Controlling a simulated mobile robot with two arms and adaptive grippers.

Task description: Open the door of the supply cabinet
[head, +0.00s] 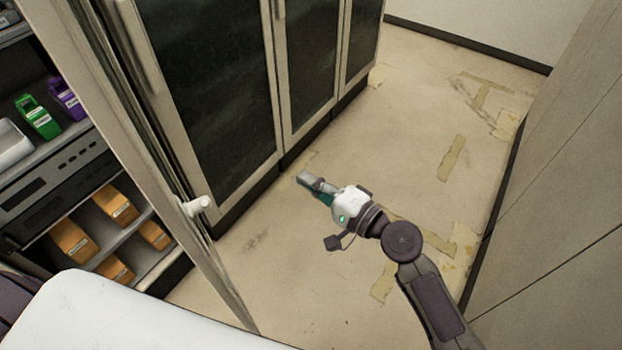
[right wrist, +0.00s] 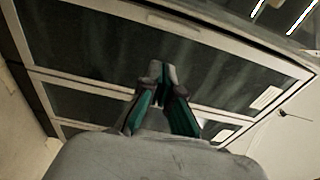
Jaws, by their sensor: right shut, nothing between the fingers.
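The supply cabinet (head: 60,165) stands at the left of the head view with its shelves showing. Its door (head: 178,190) is swung out and seen nearly edge-on, with a pale handle (head: 197,206) on its right side. My right gripper (head: 305,179) is shut and empty, to the right of the door and apart from the handle, above the floor. Its closed fingers also show in the right wrist view (right wrist: 159,72), in front of dark glass-panelled doors. My left gripper is not in view.
Orange bins (head: 117,206), a green bin (head: 38,118) and a purple bin (head: 68,98) sit on the shelves. Closed dark-glass cabinets (head: 215,75) stand behind the door. A panelled wall (head: 565,170) is at the right. The taped floor (head: 410,120) between is clear.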

